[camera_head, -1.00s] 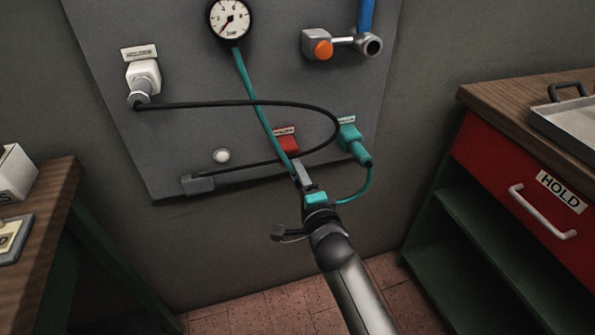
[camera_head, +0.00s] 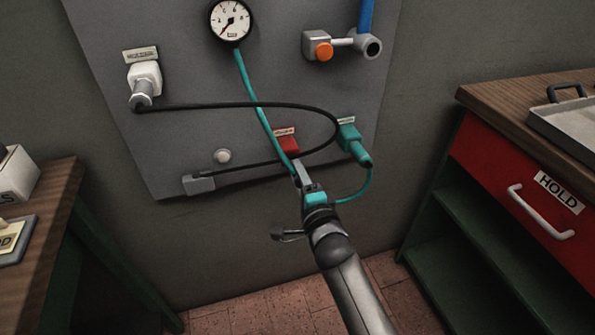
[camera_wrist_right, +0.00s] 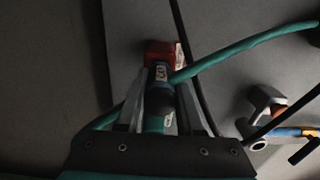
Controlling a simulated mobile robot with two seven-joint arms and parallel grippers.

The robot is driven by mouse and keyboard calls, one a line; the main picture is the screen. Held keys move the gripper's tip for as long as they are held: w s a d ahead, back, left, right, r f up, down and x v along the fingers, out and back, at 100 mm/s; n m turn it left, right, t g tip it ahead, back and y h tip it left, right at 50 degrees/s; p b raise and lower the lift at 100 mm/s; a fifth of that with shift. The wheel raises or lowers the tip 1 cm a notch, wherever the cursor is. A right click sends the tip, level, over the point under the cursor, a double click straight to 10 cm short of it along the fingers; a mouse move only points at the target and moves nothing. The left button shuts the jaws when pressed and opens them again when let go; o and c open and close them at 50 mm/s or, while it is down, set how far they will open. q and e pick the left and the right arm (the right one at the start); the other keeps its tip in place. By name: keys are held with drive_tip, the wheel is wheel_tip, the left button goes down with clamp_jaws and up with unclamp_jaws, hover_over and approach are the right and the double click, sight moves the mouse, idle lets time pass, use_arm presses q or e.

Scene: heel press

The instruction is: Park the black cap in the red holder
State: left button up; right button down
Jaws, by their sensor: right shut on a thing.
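The red holder (camera_head: 288,146) is mounted low on the grey wall panel and also shows in the wrist view (camera_wrist_right: 160,52). My right gripper (camera_head: 303,178) is just below it. My left gripper is not in view.
A teal hose (camera_head: 253,95) runs from the gauge (camera_head: 230,19) down to the gripper. A black cable (camera_head: 230,104) loops across the panel from a white holder (camera_head: 143,75). A teal holder (camera_head: 349,135) is close on the right. A red-drawer bench (camera_head: 515,190) stands further right.

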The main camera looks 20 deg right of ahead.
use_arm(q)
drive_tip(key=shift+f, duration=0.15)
use_arm(e)
drive_tip(key=shift+w, duration=0.65)
drive_tip(key=shift+c, duration=2.3)
unclamp_jaws()
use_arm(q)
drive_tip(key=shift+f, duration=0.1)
use_arm(e)
drive_tip(key=s+p, duration=0.1)
drive_tip(key=s, duration=0.3)
drive_tip(key=shift+s, duration=0.2)
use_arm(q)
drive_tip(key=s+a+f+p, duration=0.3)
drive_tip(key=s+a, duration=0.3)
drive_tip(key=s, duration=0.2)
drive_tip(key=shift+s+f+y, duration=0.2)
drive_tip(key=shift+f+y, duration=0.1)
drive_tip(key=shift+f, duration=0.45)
use_arm(e)
drive_tip(key=s, duration=1)
drive_tip(key=shift+s+d, duration=0.2)
drive_tip(key=shift+s, duration=0.2)
drive_tip(key=shift+f, duration=0.1)
